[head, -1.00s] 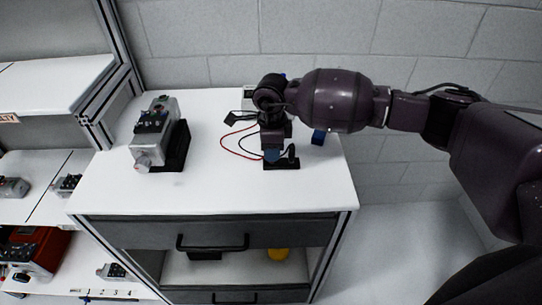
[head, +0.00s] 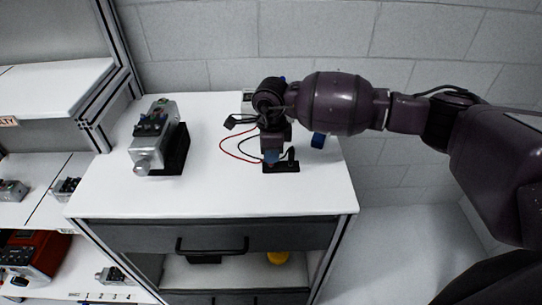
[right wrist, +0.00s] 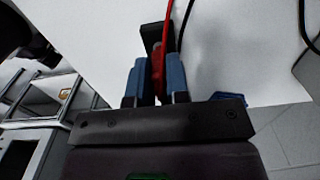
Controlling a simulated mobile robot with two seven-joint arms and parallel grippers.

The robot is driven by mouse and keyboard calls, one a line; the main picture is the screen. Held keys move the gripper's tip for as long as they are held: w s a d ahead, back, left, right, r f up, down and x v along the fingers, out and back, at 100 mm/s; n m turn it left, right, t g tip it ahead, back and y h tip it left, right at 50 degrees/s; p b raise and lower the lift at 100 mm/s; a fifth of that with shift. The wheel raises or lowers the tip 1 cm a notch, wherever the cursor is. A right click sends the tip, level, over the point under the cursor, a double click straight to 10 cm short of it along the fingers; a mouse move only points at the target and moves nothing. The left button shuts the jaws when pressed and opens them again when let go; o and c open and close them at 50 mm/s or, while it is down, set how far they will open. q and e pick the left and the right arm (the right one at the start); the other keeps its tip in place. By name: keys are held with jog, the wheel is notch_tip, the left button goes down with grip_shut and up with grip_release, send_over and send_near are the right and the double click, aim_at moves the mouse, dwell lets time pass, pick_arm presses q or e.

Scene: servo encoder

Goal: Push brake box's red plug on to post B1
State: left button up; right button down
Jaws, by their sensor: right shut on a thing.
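My right gripper (head: 271,156) is over the right part of the white cabinet top, at a black holder (head: 284,168). In the right wrist view its blue fingers (right wrist: 158,80) are shut on the red plug (right wrist: 157,72), and a red lead runs up from it. A black block shows just beyond the fingertips; I cannot tell whether the plug touches it. A grey motor-like unit (head: 153,132) with dark terminals on top stands on a black base to the left. I cannot read post labels, so B1 is not identifiable. My left gripper is out of view.
Red and black leads (head: 229,150) loop on the white top (head: 205,190) left of the gripper. A dark plug-like piece (head: 231,122) lies behind them. A blue block (head: 318,140) is at the right edge. The front middle is clear. Shelves with devices (head: 34,253) are at the left.

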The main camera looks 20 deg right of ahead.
jog(key=shift+r, duration=0.25)
dwell(0.4)
jog(key=shift+r+p, duration=0.35)
jog(key=shift+r, duration=0.15)
jog(key=shift+r+p, duration=0.4)
jog(key=shift+r, duration=0.45)
jog(key=shift+r+p, duration=0.4)
jog(key=shift+r, duration=0.65)
